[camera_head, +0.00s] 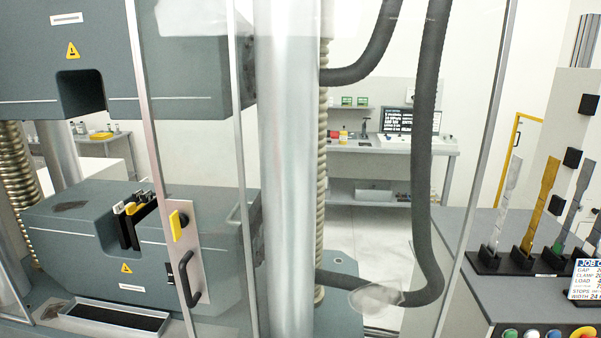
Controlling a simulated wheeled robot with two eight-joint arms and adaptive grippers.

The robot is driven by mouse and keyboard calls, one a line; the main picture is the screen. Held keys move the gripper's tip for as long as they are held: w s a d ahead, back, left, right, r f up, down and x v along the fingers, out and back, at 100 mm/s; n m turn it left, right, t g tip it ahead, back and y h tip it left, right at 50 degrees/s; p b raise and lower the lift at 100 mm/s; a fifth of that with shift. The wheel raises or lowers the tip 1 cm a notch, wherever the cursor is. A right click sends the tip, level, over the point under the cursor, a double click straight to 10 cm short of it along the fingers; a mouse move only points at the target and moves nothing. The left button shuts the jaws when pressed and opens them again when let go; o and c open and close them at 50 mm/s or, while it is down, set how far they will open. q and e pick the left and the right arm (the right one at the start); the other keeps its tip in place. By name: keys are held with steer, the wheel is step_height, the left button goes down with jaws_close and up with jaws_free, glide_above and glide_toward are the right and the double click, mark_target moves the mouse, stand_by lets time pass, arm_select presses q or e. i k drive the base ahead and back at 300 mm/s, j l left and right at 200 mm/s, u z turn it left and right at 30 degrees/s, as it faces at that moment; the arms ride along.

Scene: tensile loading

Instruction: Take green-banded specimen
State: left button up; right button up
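A grey flat specimen with a green band near its foot (573,205) stands upright in a black holder on the rack at the right. A silver specimen (506,204) and a gold specimen (541,207) stand to its left. Part of another grey specimen (596,234) shows at the right edge. Neither of my grippers is in view.
The black rack (487,262) sits on a grey counter (470,230), with a job card (588,281) in front and coloured buttons (532,333) below. A testing machine (90,230) with a clear, metal-framed door with a black handle (190,280) fills the left. A dark hose (421,150) hangs mid-right.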

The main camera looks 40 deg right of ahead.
mark_target(558, 245)
steer(key=z, duration=2.9)
steer(key=i+l+u, duration=0.15)
steer(key=l, duration=0.2)
steer(key=i+l+u, duration=0.1)
steer(key=i+l, duration=0.15)
steer(key=l, duration=0.15)
